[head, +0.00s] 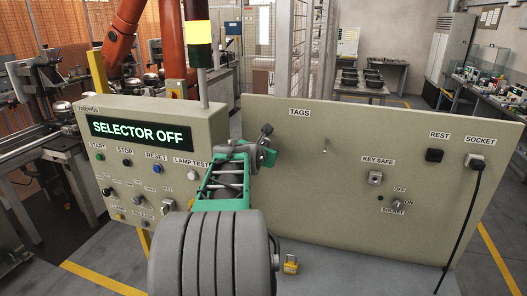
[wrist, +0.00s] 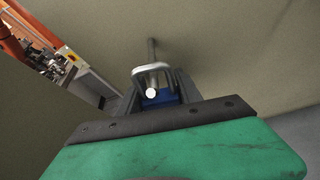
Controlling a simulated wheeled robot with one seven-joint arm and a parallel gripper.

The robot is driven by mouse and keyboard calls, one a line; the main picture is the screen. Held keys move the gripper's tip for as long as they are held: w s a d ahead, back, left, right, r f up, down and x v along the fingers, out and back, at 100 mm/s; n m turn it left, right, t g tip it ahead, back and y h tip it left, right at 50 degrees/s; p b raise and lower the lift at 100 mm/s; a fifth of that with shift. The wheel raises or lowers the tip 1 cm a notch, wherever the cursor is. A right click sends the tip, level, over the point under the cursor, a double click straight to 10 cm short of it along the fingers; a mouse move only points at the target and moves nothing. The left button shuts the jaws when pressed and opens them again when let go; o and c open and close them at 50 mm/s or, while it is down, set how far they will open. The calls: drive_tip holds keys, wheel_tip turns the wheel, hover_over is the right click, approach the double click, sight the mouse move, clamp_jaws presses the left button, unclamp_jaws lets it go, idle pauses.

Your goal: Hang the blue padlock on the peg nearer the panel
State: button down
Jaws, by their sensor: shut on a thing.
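My gripper (head: 264,148) is at the left part of the grey board, below and left of the TAGS label. In the wrist view its dark jaws (wrist: 153,100) are shut on the blue padlock (wrist: 164,98). The padlock's silver shackle stands out past the jaws. A metal peg (wrist: 151,48) comes out of the board above the shackle, and its bright round end shows inside the loop, so the shackle appears to be around the peg. In the head view my gripper hides the padlock. Another peg (head: 325,149) further right on the board is bare.
The control panel (head: 153,135), reading SELECTOR OFF, stands close left of my arm. A yellow padlock (head: 290,264) is low in front of the board. The key safe (head: 375,177), switch and socket with a black cable (head: 464,210) are on the board's right.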

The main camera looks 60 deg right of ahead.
drive_tip(key=c, duration=0.7)
unclamp_jaws()
